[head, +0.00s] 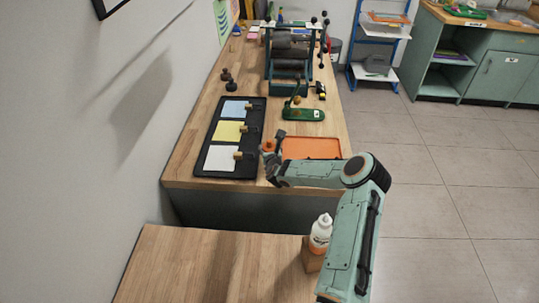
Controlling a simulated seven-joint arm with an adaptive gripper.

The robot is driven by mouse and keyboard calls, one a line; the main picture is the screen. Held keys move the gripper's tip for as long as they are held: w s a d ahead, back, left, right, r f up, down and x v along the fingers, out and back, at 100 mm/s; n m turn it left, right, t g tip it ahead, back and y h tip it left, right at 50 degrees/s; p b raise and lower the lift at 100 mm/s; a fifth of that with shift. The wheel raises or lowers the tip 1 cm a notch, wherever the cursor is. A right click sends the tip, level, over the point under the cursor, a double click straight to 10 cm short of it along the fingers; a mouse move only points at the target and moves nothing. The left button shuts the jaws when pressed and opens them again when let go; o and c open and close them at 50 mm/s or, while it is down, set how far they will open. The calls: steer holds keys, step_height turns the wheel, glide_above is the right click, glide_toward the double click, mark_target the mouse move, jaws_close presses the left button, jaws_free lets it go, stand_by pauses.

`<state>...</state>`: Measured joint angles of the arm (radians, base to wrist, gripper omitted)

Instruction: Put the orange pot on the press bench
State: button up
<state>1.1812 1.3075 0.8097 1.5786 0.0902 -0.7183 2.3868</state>
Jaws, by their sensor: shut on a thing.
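The orange pot (268,146) is a small orange shape at the end of my arm in the head view, partly hidden by the fingers. My gripper (269,151) is shut on it, over the near part of the wooden press bench (188,148). The pot is beside the right edge of the black board and left of the orange tray. I cannot tell whether the pot touches the bench or hangs above it.
A black board (214,174) with blue, yellow and white sheets lies on the bench. An orange tray (312,148), a green tool (303,114) and a press (289,72) are also there. The bench's left strip is clear.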

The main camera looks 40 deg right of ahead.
steer(key=shift+w+d+f, duration=0.15)
steer(key=shift+w+f, duration=0.05)
steer(key=shift+f, duration=1.65)
steer(key=shift+f, duration=0.2)
steer(key=o, duration=1.2)
steer(key=shift+r, duration=0.1)
